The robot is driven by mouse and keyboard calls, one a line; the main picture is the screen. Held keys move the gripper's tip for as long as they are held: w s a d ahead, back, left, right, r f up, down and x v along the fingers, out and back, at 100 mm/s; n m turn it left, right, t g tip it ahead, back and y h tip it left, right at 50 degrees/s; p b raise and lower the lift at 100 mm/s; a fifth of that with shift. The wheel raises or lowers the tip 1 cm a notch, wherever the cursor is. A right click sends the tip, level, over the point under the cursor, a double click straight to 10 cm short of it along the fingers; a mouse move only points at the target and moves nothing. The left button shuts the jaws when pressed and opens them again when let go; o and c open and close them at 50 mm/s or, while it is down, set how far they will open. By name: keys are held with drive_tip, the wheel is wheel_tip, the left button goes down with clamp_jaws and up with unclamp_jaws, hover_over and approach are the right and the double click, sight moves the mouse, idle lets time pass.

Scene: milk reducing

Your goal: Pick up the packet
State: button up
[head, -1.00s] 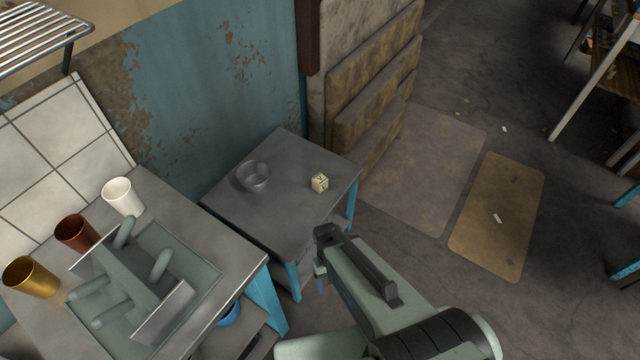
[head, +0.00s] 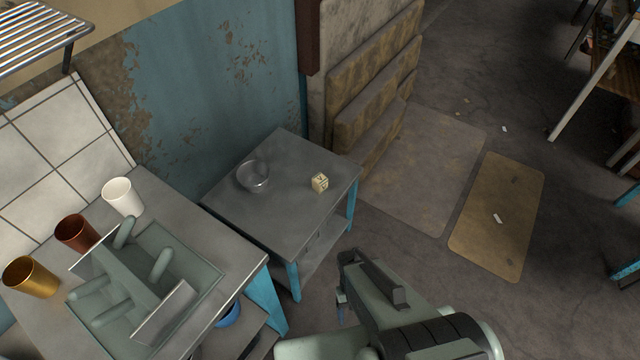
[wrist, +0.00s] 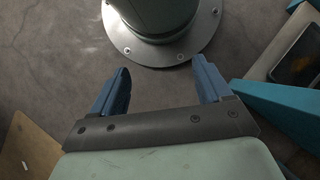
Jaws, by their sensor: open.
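The packet (head: 320,182) is a small cream-coloured box with dark markings. It stands on the small grey table (head: 288,228), near that table's right side, in the head view. My gripper (head: 341,305) is below and to the right of the table in the head view, apart from the packet. In the wrist view my gripper (wrist: 163,88) shows two blue fingers spread wide with nothing between them. The packet is not in the wrist view.
A glass bowl (head: 253,176) stands left of the packet. A higher counter (head: 235,255) at left holds white (head: 122,197), brown (head: 76,233) and gold (head: 31,277) cups. A blue rusted wall (head: 215,90) stands behind. Floor at right is mostly open.

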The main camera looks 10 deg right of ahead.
drive_tip(key=w+r+t, duration=0.2)
drive_tip(key=w+r, duration=0.1)
drive_tip(key=w, duration=0.6)
drive_tip(key=w+r+t, duration=0.1)
drive_tip(key=w+r, duration=0.2)
drive_tip(key=w, duration=0.6)
wheel_tip(320, 180, up, 18)
drive_tip(key=n+t, duration=0.3)
drive_tip(key=n, duration=2.1)
hover_over(320, 178)
drive_tip(key=shift+s+f, duration=0.1)
drive_tip(key=shift+f, duration=6.9)
drive_tip(key=shift+c, duration=0.4)
